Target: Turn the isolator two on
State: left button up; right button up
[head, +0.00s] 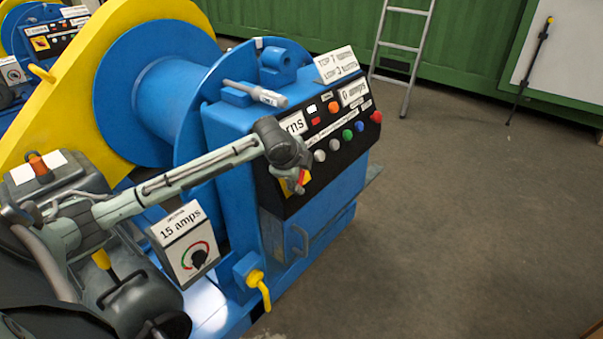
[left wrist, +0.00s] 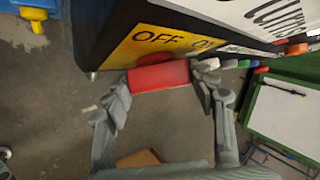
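The isolator switch (head: 297,184) is a yellow plate with a red handle at the lower left of the black control panel (head: 325,135). In the left wrist view the yellow plate (left wrist: 150,42) reads OFF, with a partly hidden word to its right. The red handle (left wrist: 159,76) lies crosswise below the plate. My left gripper (head: 298,168) is at the switch and covers part of it in the head view. Its fingers (left wrist: 160,82) close on the two ends of the red handle. No number for this isolator is readable. My right gripper is not in view.
The blue winch (head: 222,120) with its yellow side plate fills the left. Coloured buttons (head: 340,140) line the panel right of the switch. A yellow-handled valve (head: 258,283) sits below. A ladder (head: 404,50) leans behind. The floor at right is clear.

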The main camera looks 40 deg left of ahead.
pick_arm(q)
jog(key=o, duration=0.4)
jog(key=v, duration=1.2)
jog(key=shift+w, duration=0.1)
jog(key=x, duration=1.2)
